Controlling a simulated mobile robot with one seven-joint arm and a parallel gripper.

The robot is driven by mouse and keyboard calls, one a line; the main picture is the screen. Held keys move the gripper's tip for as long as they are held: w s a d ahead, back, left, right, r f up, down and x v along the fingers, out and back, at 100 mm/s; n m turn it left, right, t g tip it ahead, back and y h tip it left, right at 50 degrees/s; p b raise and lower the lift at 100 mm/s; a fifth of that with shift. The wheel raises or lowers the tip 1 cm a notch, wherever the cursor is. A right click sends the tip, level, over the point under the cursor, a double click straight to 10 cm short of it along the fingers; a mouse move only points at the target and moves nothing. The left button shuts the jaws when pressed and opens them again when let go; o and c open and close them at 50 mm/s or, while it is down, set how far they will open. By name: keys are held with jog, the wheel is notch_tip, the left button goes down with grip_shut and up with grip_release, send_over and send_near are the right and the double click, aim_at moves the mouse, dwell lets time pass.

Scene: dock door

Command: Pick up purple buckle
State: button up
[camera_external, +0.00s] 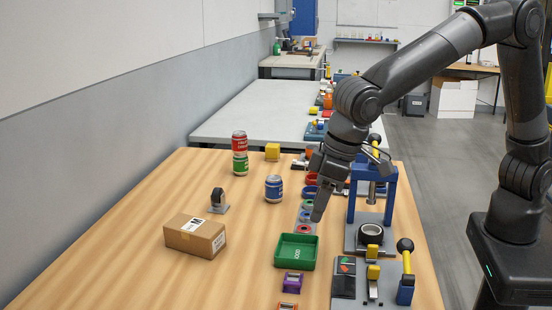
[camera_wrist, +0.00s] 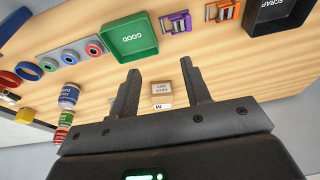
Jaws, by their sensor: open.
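The purple buckle (camera_external: 292,282) lies on the wooden table near the front, just in front of the green tray. It also shows in the wrist view (camera_wrist: 176,23) at the top, between the green tray and an orange buckle (camera_wrist: 222,11). My gripper (camera_external: 318,214) hangs above the table behind the green tray, apart from the purple buckle. In the wrist view my gripper (camera_wrist: 166,82) has its two fingers spread with nothing held between them. The orange buckle is partly cut off at the bottom edge of the external view.
The green GOOD tray (camera_external: 296,264) stands beside the purple buckle; a black SCRAP tray (camera_wrist: 278,14) is past the orange one. A cardboard box (camera_external: 195,236), cans (camera_external: 273,188) and a blue press (camera_external: 373,190) stand around. The table's front left is clear.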

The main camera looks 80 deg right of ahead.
send_near(293, 278)
notch_tip(293, 278, up, 2)
jog(key=x, duration=1)
jog(key=shift+s+f, duration=0.2)
jog(key=shift+f, duration=0.15)
jog(key=shift+c, duration=0.2)
jog(key=c, duration=0.7)
jog(key=shift+r, duration=0.15)
